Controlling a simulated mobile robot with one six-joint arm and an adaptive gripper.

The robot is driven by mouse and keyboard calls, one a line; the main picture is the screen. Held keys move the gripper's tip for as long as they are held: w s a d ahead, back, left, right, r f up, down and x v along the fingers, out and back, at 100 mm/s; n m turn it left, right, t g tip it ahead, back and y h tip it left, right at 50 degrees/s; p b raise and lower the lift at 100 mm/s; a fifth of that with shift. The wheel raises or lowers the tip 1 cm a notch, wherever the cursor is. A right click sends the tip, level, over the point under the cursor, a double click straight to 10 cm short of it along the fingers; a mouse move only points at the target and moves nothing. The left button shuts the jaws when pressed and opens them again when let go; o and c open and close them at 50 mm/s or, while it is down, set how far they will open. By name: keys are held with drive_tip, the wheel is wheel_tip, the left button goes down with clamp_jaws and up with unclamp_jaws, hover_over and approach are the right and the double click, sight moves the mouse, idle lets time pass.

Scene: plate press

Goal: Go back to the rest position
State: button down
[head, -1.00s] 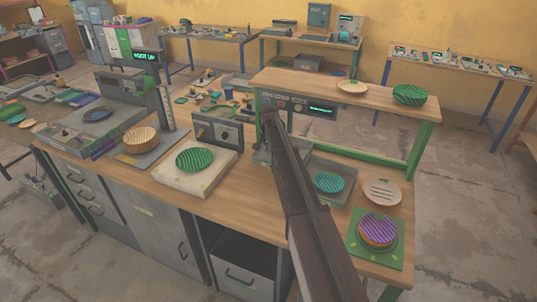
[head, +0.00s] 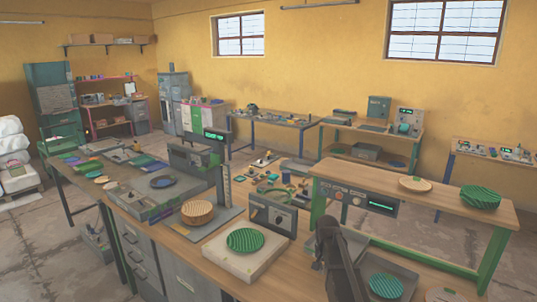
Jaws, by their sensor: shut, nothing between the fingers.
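My arm rises from the bottom edge of the head view, right of centre, over the front of the workbench (head: 200,258). My gripper (head: 328,228) is at its far end, seen from behind and dark. Its fingers are hard to make out, but it looks shut and holds nothing visible. It stands apart from the green striped plate (head: 246,239) on the pale block to its left. A teal striped plate (head: 386,285) lies in a grey tray to its right.
A raised shelf (head: 440,190) with green legs carries a wooden plate (head: 415,184) and a green striped stack (head: 480,197), close right of my arm. Air above the bench is open.

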drive_tip(key=s+a+n, duration=0.2)
drive_tip(key=s+n, duration=0.3)
drive_tip(key=s, duration=1.6)
drive_tip(key=shift+s+a, duration=0.15)
drive_tip(key=shift+s, duration=0.25)
